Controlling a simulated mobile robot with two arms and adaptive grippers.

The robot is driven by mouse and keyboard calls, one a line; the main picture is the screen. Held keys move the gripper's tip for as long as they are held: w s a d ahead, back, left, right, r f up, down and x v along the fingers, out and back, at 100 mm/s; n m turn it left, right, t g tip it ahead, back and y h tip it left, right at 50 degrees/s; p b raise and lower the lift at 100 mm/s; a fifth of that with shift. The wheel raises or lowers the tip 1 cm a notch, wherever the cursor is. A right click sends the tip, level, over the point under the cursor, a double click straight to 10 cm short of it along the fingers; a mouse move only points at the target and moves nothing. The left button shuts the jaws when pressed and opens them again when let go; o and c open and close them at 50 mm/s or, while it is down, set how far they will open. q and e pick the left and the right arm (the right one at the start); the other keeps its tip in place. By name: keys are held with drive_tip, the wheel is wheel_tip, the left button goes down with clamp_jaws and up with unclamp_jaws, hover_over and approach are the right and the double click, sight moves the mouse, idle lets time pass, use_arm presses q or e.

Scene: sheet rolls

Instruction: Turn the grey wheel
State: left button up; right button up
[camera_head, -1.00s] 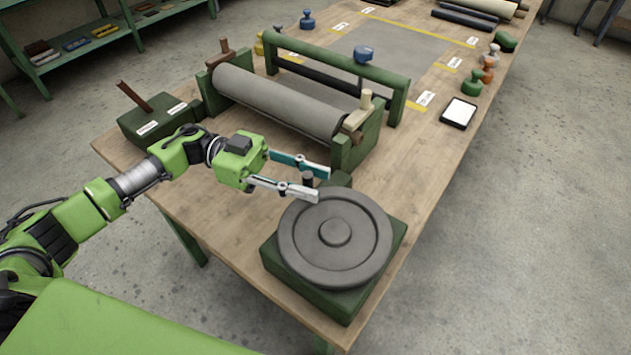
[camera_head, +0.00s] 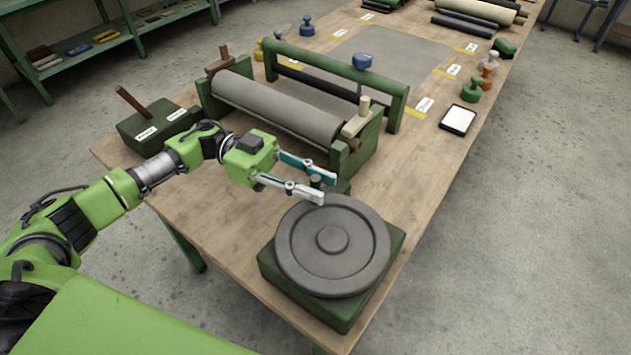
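The grey wheel (camera_head: 333,265) lies flat on a dark green block (camera_head: 360,298) at the table's near end. It has a raised round hub (camera_head: 333,239). A short dark upright handle (camera_head: 317,183) stands at the wheel's far edge, its base partly hidden by a finger. My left gripper (camera_head: 326,189) reaches in from the left, above that far edge. My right gripper is out of view.
A green-framed roller press with a grey roll (camera_head: 277,107) stands just behind my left gripper. A green box with a lever (camera_head: 150,123) is at left. A white-topped pad (camera_head: 458,119) and several stamps lie along the right edge. Table right of the wheel is narrow.

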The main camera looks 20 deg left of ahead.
use_arm(q)
drive_tip(key=w+a, duration=0.1)
drive_tip(key=a, duration=1.1)
drive_tip(key=shift+w, duration=0.4)
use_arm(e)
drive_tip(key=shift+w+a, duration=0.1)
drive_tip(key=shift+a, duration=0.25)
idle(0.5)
